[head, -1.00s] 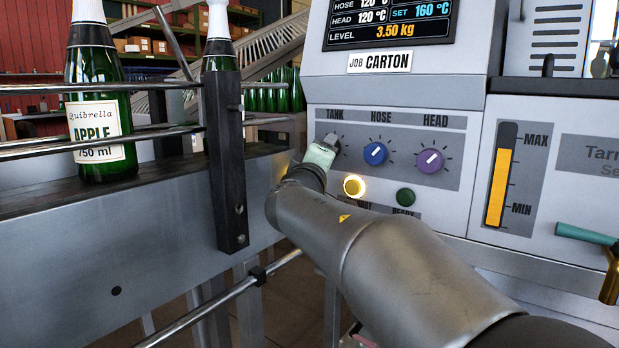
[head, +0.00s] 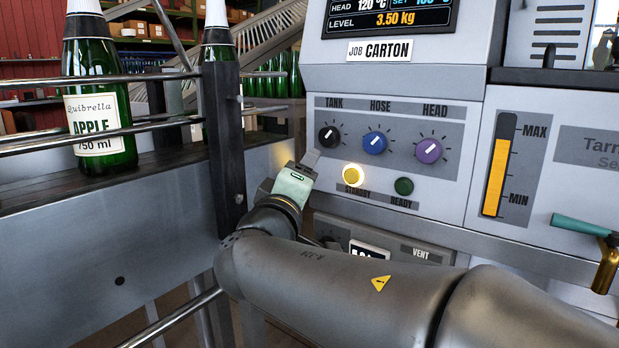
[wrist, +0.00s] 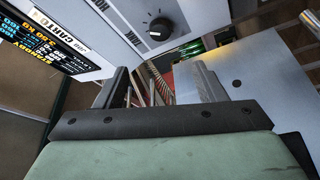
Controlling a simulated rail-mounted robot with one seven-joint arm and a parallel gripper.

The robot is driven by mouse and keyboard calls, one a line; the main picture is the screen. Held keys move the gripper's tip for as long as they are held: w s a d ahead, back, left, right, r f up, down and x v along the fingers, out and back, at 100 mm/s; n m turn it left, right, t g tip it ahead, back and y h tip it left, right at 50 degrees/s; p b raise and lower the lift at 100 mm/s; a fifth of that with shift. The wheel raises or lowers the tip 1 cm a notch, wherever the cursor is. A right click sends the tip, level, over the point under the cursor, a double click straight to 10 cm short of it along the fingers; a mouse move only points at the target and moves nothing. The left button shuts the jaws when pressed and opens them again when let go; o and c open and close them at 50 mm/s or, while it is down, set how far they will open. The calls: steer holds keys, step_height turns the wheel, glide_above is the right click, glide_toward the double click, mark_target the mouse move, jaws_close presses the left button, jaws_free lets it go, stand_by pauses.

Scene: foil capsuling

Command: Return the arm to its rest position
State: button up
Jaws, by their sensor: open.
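My gripper (head: 305,170) is in front of the grey machine, just below and left of the black TANK knob (head: 329,137). In the wrist view my gripper (wrist: 165,85) has its two fingers apart with nothing between them. It touches no knob that I can see. My arm reaches in from the lower right. The blue HOSE knob (head: 375,143) and purple HEAD knob (head: 429,151) sit to the right of the TANK knob. The display (head: 390,18) reads LEVEL 3.50 kg, above a JOB CARTON label.
A lit yellow button (head: 353,176) and a green button (head: 404,186) lie close to the gripper's right. A conveyor (head: 110,235) with rails and a dark post (head: 224,140) stands at left, carrying a green APPLE bottle (head: 95,100). A teal-handled valve (head: 585,226) is at right.

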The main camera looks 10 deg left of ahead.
steer(key=s+d+m+g+h+p, duration=0.2)
steer(key=s+d+m+g+p, duration=0.3)
steer(key=d+p, duration=0.6)
steer(key=s+d+m+g+h+p, duration=0.1)
steer(key=s+d+g+h+p, duration=0.1)
steer(key=d+g+p, duration=0.7)
steer(key=s+d+r+m+g+y+p, duration=0.1)
steer(key=s+r+m+g+y+p, duration=0.25)
steer(key=s+p, duration=0.65)
steer(key=s+d+r+m+g+y+p, duration=0.15)
steer(key=s+y+p, duration=0.25)
steer(key=s+p, duration=0.5)
step_height(320, 180, up, 13)
steer(key=w+p, duration=0.1)
steer(key=p, duration=1.2)
steer(key=shift+w+m, duration=0.3)
steer(key=shift+h, duration=0.25)
